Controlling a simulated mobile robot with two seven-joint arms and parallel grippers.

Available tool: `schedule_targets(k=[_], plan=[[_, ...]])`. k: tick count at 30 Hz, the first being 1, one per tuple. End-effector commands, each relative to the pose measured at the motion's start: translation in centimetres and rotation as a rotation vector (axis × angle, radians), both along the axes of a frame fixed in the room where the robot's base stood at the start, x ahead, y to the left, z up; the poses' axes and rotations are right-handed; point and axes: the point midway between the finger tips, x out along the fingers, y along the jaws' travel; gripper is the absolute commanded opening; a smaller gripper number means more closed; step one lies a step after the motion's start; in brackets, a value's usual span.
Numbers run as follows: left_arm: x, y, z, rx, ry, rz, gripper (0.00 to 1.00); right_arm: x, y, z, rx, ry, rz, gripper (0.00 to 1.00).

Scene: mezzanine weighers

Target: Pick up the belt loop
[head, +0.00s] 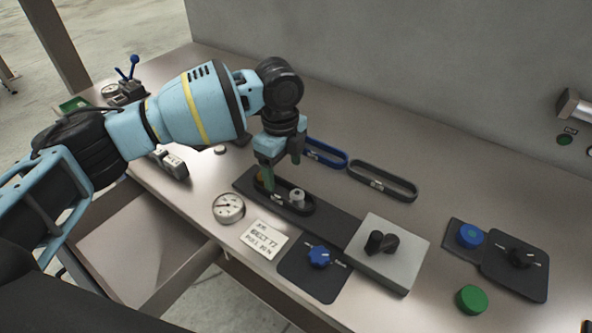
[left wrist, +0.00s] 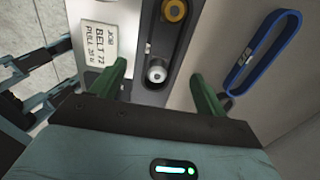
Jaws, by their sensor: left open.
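A black belt loop (head: 307,209) lies around two pulleys on a dark plate (head: 335,222). In the left wrist view the black loop (left wrist: 147,48) runs around a yellow pulley (left wrist: 175,10) and a pale pulley (left wrist: 156,73). A blue loop (head: 325,153) and a dark grey loop (head: 383,183) lie loose on the bench behind. The blue one also shows in the left wrist view (left wrist: 262,52). My left gripper (head: 281,172) is open and empty over the pulleys, its green fingers (left wrist: 160,86) on either side of the plate. My right gripper is not seen.
A card (head: 264,238) and a dial gauge (head: 229,208) lie near the front edge. A grey block with a black knob (head: 388,254) stands right of the plate. Blue knobs (head: 319,256) and a green knob (head: 471,299) are nearby. An open drawer (head: 150,235) is below. The back right bench is clear.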

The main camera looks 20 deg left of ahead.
Motion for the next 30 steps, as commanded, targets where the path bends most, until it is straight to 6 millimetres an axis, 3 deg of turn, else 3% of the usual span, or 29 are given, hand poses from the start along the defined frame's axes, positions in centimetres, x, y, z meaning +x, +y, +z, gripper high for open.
schedule_targets(k=[10,17,23,30], plan=[[0.1,0.4,0.1,0.012,0.005,-0.004,0.75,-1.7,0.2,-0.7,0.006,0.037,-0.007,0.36],[0.0,0.3,-2.0,0.011,0.005,-0.004,0.75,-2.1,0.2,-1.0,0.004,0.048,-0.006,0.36],[0.0,0.2,-2.5,0.011,0.004,-0.004,0.75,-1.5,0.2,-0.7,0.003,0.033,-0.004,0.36],[0.0,-0.4,-5.6,0.012,0.004,-0.004,0.75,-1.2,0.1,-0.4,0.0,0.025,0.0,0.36]])
